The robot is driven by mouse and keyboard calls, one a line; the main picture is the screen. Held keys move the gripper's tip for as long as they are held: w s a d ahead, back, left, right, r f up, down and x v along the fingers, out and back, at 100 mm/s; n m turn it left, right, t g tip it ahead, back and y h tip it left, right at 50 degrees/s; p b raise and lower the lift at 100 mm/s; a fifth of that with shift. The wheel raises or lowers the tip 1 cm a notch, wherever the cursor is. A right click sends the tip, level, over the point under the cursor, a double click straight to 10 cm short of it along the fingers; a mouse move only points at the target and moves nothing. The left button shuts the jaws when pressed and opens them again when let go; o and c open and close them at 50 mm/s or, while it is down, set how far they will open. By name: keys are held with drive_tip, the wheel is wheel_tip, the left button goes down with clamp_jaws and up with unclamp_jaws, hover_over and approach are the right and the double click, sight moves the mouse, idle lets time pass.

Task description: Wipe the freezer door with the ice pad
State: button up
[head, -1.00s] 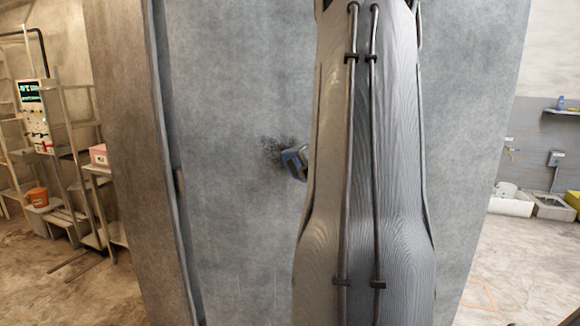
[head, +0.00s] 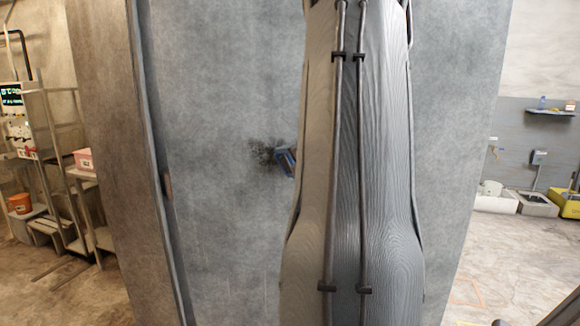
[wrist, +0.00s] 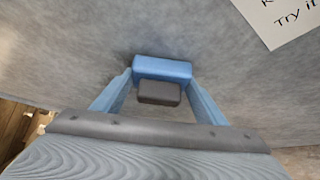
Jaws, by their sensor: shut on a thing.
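The grey freezer door (head: 220,120) fills the middle of the head view, with a dark smudge (head: 264,152) on its face. The blue ice pad (wrist: 162,68) with a dark grey grip block (wrist: 160,92) shows in the wrist view, at or very near the door surface; contact is hard to tell. My gripper (wrist: 160,95) is shut on the pad's grip block, one finger on each side. In the head view a small blue part (head: 286,161) shows just right of the smudge. My arm hides the rest of the pad and gripper there.
A white sheet with printed text (wrist: 285,18) is on the door at upper right in the wrist view. Shelving (head: 75,190) with a pink box (head: 84,160) stands left. A wall shelf (head: 550,111) and bins (head: 537,204) are at right. Floor is open on both sides.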

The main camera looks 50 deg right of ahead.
drive_tip(key=shift+w+a+f+b, duration=0.1)
drive_tip(key=shift+w+a+b, duration=1.1)
drive_tip(key=shift+w, duration=0.25)
drive_tip(key=shift+w+a+b, duration=1.1)
drive_tip(key=shift+w+a, duration=0.1)
drive_tip(key=shift+w, duration=0.25)
drive_tip(key=shift+w+a+b, duration=0.55)
drive_tip(key=shift+w+b, duration=0.05)
drive_tip(key=shift+w, duration=0.15)
drive_tip(key=shift+w+a+b, duration=1.75)
drive_tip(key=shift+w+b, duration=0.1)
drive_tip(key=shift+w, duration=0.15)
drive_tip(key=shift+w+a+r+b, duration=0.2)
drive_tip(key=shift+w+a+b, duration=0.15)
drive_tip(key=shift+w, duration=0.1)
drive_tip(key=shift+s+r+p, duration=0.1)
drive_tip(key=shift+r+p, duration=0.5)
drive_tip(key=shift+r, duration=0.25)
drive_tip(key=shift+s+d+f+p, duration=0.1)
drive_tip(key=shift+s+d+p, duration=0.45)
drive_tip(key=shift+s+d, duration=0.7)
drive_tip(key=shift+s+d+p, duration=0.5)
drive_tip(key=shift+s+d, duration=0.5)
drive_tip(key=shift+s, duration=0.35)
drive_tip(key=shift+s+d+p, duration=0.5)
drive_tip(key=shift+s+d, duration=0.7)
drive_tip(key=shift+s, duration=0.05)
